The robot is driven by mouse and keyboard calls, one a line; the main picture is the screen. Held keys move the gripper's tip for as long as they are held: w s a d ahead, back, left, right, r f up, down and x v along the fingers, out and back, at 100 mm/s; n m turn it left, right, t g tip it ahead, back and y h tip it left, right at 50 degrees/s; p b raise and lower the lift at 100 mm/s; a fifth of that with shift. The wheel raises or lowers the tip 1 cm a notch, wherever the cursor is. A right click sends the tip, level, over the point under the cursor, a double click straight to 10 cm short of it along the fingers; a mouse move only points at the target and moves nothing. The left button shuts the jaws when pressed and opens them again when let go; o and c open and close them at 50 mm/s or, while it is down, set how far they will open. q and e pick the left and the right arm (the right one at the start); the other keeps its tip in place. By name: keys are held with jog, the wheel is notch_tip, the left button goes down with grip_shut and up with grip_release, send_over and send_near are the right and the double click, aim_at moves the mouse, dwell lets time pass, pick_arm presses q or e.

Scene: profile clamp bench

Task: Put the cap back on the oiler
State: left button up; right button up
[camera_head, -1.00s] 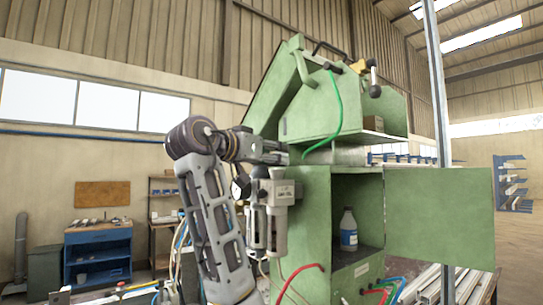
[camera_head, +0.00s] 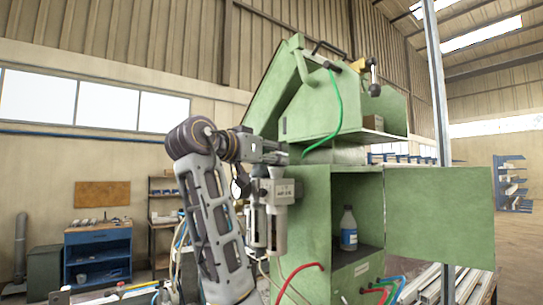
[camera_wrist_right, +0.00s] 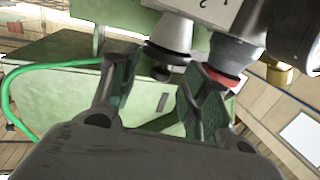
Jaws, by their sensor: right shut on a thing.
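The oiler is part of the grey air unit (camera_head: 277,190) on the side of the green cabinet, with bowls hanging below its labelled block. My right gripper (camera_head: 284,158) is just above the unit's top. In the right wrist view, the unit's body (camera_wrist_right: 205,12) is at the top, and my right gripper (camera_wrist_right: 162,75) has its two fingers on either side of a small dark piece, seemingly the cap (camera_wrist_right: 161,71). The cap is at or very close to a pale flared top; I cannot tell whether they touch. A red ring shows beside the right finger. My left gripper is not in view.
The green cabinet (camera_head: 305,215) stands close on the right, its door (camera_head: 438,215) open, with a bottle (camera_head: 348,230) inside. A green hose (camera_head: 338,105) hangs above, and a red hose (camera_head: 300,277) curves below. A metal post (camera_head: 437,90) stands at right.

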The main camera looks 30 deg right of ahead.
dwell(0.7)
jog(key=o, duration=1.2)
jog(key=shift+o, duration=0.2)
jog(key=shift+r, duration=0.2)
jog(key=shift+r+p, duration=0.85)
jog(key=shift+r, duration=0.05)
jog(key=shift+r+p, duration=0.45)
jog(key=shift+r, duration=0.65)
grip_shut()
